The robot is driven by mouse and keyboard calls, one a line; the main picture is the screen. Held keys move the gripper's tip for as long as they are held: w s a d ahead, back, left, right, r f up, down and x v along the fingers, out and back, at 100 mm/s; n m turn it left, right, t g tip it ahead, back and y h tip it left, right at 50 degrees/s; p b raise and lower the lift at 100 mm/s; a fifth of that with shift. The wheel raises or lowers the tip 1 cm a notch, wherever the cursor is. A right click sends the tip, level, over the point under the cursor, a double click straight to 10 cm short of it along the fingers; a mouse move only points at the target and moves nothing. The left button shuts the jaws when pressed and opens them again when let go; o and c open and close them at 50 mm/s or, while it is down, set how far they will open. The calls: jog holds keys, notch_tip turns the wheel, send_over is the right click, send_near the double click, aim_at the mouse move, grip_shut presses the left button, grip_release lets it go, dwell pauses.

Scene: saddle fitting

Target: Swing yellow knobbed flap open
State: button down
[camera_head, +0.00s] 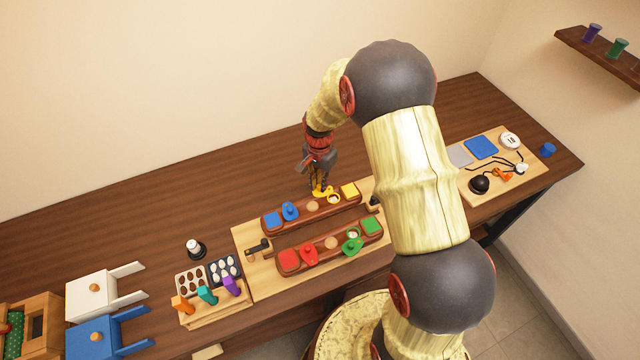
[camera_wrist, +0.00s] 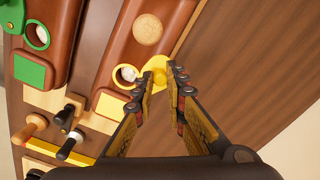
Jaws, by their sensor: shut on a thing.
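The yellow knobbed flap (camera_wrist: 159,77) is at the edge of the back brown wooden block, with its knob between my fingertips in the wrist view. It also shows in the head view (camera_head: 322,193), partly hidden by the fingers. My gripper (camera_wrist: 167,70) is shut on the knob; it also shows in the head view (camera_head: 319,187). Beside the flap, a yellow-rimmed round hole (camera_wrist: 125,77) is at least partly uncovered, with something white inside. A yellow square (camera_head: 349,190) lies at the block's right end.
The back block also carries a blue square and a blue knobbed flap (camera_head: 289,211). A front block holds a red flap (camera_head: 309,256) and a green flap (camera_head: 351,246). Black-handled latches (camera_head: 258,246) flank the blocks. The table behind the back block is clear.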

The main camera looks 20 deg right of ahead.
aim_at(319, 186)
jog(key=shift+w, duration=0.1)
dwell(0.4)
jog(key=c, duration=1.8)
grip_release()
notch_tip(319, 186, up, 12)
